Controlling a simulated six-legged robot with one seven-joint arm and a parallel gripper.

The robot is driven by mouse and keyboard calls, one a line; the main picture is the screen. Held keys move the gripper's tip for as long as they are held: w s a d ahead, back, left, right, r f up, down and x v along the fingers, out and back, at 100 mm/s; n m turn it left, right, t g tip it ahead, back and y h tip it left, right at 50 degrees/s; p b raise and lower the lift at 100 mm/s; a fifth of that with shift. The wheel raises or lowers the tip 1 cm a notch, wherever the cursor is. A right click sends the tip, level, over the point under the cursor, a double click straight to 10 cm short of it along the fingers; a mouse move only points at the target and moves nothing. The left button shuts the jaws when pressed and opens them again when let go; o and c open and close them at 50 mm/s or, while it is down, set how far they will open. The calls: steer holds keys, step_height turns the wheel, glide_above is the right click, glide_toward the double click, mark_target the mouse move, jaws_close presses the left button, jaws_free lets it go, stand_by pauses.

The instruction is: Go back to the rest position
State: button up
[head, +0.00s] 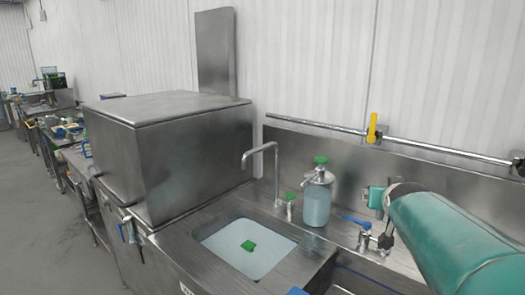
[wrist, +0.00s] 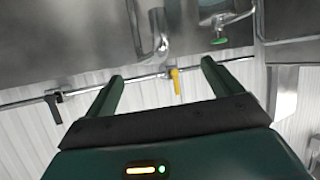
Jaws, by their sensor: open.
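My gripper (wrist: 162,72) shows in the wrist view with its two dark green fingers spread wide apart and nothing between them. Beyond the fingers are a wall pipe and a yellow valve handle (wrist: 175,80). In the head view my green arm reaches in from the lower right, over the right end of the counter. The gripper's fingers cannot be made out in the head view.
A steel sink (head: 215,236) holds a small green object (head: 248,245). A gooseneck faucet (head: 276,160) and a green-topped dispenser (head: 317,200) stand behind it. A large steel box (head: 185,160) is at left. A pipe (head: 440,150) runs along the wall. Open floor (head: 40,215) lies at far left.

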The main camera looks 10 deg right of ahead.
steer(key=s+a+f+n+g+y, duration=0.2)
steer(key=s+a+f, duration=0.4)
steer(key=s+a, duration=0.4)
steer(key=s+a+f+n+g+y, duration=0.3)
steer(key=s+a+f, duration=0.3)
steer(key=s+a, duration=0.5)
steer(key=shift+a+f+g+y, duration=0.2)
steer(key=shift+a+g+y, duration=0.3)
steer(key=shift+a, duration=0.35)
